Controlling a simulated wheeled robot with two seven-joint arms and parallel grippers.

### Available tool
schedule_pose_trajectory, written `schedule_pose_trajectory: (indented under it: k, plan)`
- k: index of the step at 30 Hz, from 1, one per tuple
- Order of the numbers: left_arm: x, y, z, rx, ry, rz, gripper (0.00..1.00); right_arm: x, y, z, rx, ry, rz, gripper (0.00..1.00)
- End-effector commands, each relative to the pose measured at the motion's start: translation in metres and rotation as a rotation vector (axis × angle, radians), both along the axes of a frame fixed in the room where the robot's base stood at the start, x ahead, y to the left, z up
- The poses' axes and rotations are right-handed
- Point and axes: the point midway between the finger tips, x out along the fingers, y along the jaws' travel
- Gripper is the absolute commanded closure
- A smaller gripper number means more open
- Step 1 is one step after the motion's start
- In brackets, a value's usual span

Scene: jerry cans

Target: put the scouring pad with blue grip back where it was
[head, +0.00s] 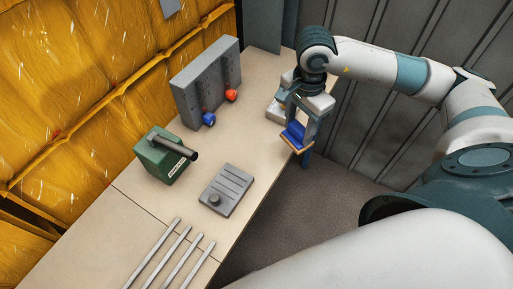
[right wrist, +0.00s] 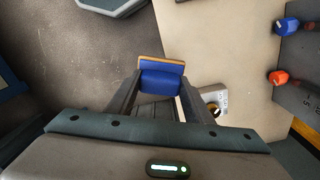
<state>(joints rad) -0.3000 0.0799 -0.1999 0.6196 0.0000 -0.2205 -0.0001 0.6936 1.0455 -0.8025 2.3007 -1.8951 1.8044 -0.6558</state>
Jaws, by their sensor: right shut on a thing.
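The scouring pad with blue grip (head: 295,133) is a blue block with a tan layer along its edge. My right gripper (head: 299,140) is shut on it and holds it near the right edge of the bench (head: 130,205). In the right wrist view the pad (right wrist: 161,78) sits between the two fingertips, with its tan edge facing away from the gripper. I cannot tell how high it is above the bench. My left gripper is not in view.
Bare bench lies between panel and plate.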

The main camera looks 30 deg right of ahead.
Motion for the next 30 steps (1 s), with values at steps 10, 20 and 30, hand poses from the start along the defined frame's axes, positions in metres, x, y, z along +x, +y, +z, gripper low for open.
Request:
schedule_pose_trajectory:
  k: [10, 20, 30]
  plan:
    - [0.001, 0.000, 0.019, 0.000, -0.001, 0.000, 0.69, 0.025, 0.025, -0.016, 0.004, 0.003, 0.001, 0.71]
    - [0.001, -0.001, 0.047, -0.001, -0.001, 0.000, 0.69, 0.069, 0.066, -0.052, 0.002, 0.001, 0.000, 0.71]
    - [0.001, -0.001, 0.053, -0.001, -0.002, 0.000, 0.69, 0.086, 0.079, -0.070, -0.001, 0.000, 0.000, 0.71]
